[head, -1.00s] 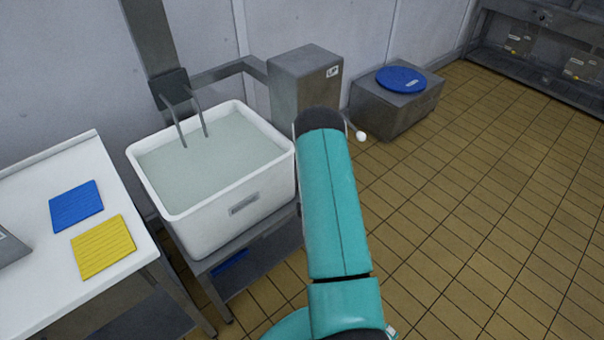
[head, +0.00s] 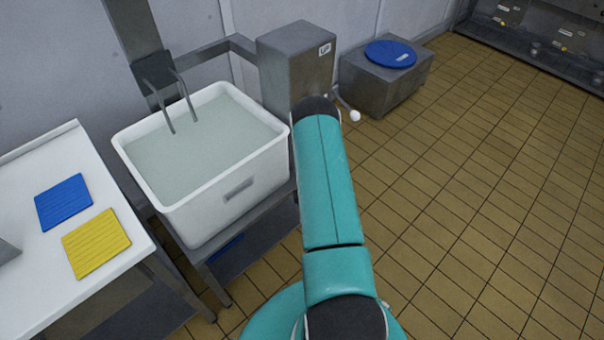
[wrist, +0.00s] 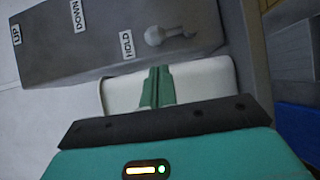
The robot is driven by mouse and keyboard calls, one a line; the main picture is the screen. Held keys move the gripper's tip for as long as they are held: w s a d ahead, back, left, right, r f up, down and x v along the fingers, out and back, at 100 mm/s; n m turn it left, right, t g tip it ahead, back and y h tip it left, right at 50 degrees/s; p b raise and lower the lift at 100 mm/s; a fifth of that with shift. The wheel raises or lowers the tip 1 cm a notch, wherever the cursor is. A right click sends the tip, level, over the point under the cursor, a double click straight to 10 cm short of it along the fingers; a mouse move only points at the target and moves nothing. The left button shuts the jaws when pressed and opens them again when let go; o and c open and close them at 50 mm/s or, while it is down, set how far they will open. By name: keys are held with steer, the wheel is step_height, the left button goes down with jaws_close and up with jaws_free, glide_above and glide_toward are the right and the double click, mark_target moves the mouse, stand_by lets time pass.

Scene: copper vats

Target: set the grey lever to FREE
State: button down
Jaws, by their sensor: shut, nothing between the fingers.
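A lever with a pale grey ball knob (wrist: 154,36) sticks out from a grey metal box (wrist: 60,50) in the wrist view. The box carries the labels UP, DOWN and HOLD; the knob is closest to HOLD. I see no FREE label. In the head view, a pale knob (head: 355,115) shows just right of my arm's far end, by the grey box (head: 290,70) with an UP label. My gripper (wrist: 158,70) has its green fingers together, empty, pointing at the box just below the knob in the picture. In the head view my arm hides the gripper.
A white tub of liquid (head: 240,190) stands on a metal stand left of my arm. A white table (head: 110,275) with a blue board (head: 63,202) and a yellow board (head: 96,243) is at far left. A blue lid (head: 390,53) lies on a low grey block. Tiled floor is clear at right.

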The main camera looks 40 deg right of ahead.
steer(key=x, duration=0.7)
steer(key=shift+w+d, duration=0.25)
steer(key=shift+w, duration=0.05)
steer(key=shift+d+r+m, duration=0.25)
steer(key=shift+d+m, duration=0.05)
steer(key=shift+m, duration=0.1)
steer(key=d+m+g+y, duration=0.3)
steer(key=d+m+y, duration=0.3)
steer(key=d+m, duration=0.1)
steer(key=shift+d+f+m+g+y, duration=0.3)
steer(key=shift+d+f+m, duration=0.1)
steer(key=shift+d, duration=0.1)
stand_by(0.5)
steer(key=shift+w+d, duration=0.1)
steer(key=shift+w, duration=0.05)
stand_by(0.4)
